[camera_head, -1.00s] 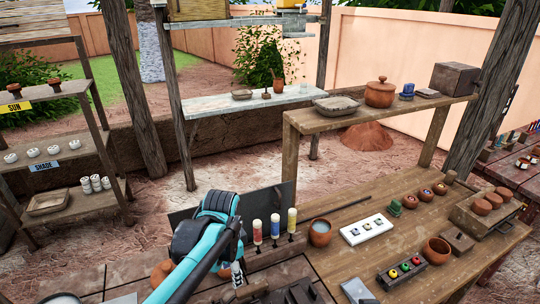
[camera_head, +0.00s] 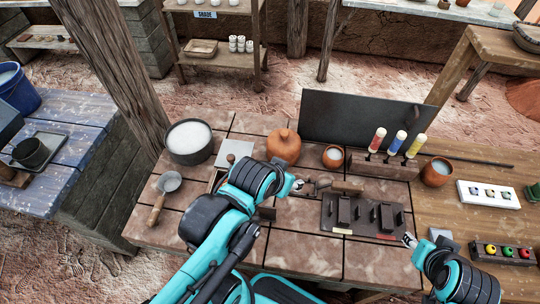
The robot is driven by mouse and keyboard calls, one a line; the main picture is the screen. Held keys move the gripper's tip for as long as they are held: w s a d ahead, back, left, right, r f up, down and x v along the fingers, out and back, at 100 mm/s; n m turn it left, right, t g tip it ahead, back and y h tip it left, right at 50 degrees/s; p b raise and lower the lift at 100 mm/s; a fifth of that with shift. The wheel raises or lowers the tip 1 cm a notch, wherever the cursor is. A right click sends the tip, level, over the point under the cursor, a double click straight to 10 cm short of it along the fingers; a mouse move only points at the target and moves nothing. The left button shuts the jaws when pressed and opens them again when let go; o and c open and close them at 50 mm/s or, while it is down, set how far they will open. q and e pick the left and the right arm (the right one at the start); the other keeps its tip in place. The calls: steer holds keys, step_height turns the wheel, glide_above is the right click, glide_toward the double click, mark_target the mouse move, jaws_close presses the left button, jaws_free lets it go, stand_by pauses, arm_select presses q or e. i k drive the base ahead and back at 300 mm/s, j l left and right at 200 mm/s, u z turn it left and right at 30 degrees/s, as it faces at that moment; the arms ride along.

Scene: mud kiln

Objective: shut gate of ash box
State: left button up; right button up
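No part in view can be clearly told as the ash box or its gate. A dark flat metal unit (camera_head: 384,229) with raised dark handles and small labels lies on the tiled bench. A light grey plate (camera_head: 238,150) and a small red-brown knob (camera_head: 230,158) show behind my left arm, which hides what lies below them. My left gripper (camera_head: 298,186) is over the bench, left of the dark unit and close to small brown tools. My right gripper (camera_head: 409,240) is at the unit's front right corner. Both fingertips are too small to read.
A dark upright panel (camera_head: 350,118) stands behind the bench. A clay jar (camera_head: 284,147), a cup of white stuff (camera_head: 333,157), a black bowl of white powder (camera_head: 188,141) and a ladle (camera_head: 163,194) stand around. Three coloured bottles (camera_head: 397,142) are at the back right.

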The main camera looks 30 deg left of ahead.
mark_target(266, 212)
steer(key=k+u, duration=0.15)
steer(key=u, duration=1.05)
steer(key=k+l, duration=0.15)
steer(key=k, duration=0.15)
steer(key=k+l+u, duration=0.1)
steer(key=k, duration=0.2)
